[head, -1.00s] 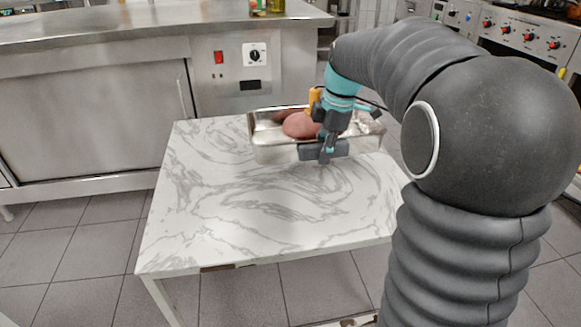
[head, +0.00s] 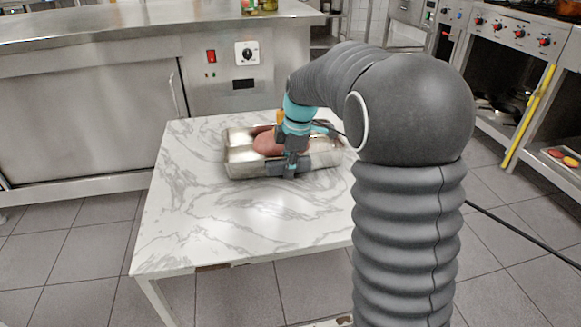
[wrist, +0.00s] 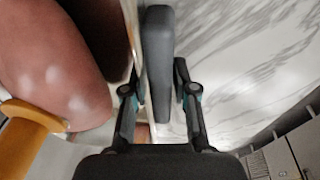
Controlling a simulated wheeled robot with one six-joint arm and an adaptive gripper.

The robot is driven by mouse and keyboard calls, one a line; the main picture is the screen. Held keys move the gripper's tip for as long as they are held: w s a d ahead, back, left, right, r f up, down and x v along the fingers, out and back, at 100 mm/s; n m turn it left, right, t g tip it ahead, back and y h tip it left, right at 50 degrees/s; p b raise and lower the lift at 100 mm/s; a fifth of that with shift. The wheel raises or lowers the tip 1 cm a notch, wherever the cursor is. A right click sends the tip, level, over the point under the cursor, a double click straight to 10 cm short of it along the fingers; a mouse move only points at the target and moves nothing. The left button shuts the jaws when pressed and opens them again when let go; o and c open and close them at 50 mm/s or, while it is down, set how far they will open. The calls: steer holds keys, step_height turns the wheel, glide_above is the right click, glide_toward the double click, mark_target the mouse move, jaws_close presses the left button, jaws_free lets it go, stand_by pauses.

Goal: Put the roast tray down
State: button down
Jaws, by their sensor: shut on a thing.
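The roast tray (head: 238,170) is a shiny metal pan with a reddish-brown roast (head: 266,144) in it. It is over the far part of the white marbled table (head: 190,225) and looks level. Whether its base touches the top I cannot tell. My arm hides part of the tray's right side.
A steel counter (head: 90,120) with a control panel stands behind the table. Stoves with red knobs (head: 510,32) are at the right. The table's near and left parts are bare.

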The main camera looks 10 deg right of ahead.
steer(key=shift+f, duration=0.1)
steer(key=shift+f, duration=0.15)
steer(key=c, duration=0.9)
jaws_free()
step_height(320, 180, up, 12)
steer(key=s+d, duration=0.1)
steer(key=d, duration=0.1)
steer(key=s+r+m+t+h, duration=0.1)
steer(key=s+r+m+t, duration=0.1)
steer(key=s+m, duration=1.1)
steer(key=s+f+m+t, duration=0.1)
steer(key=s+f+m, duration=0.1)
steer(key=s, duration=0.6)
steer(key=s+f+m+t, duration=0.1)
steer(key=s+f+m, duration=0.2)
steer(key=s+f, duration=0.2)
steer(key=s+p, duration=0.1)
steer(key=s, duration=0.2)
steer(key=shift+s+t+h, duration=0.3)
steer(key=shift+s+h, duration=0.05)
steer(key=shift+h, duration=0.05)
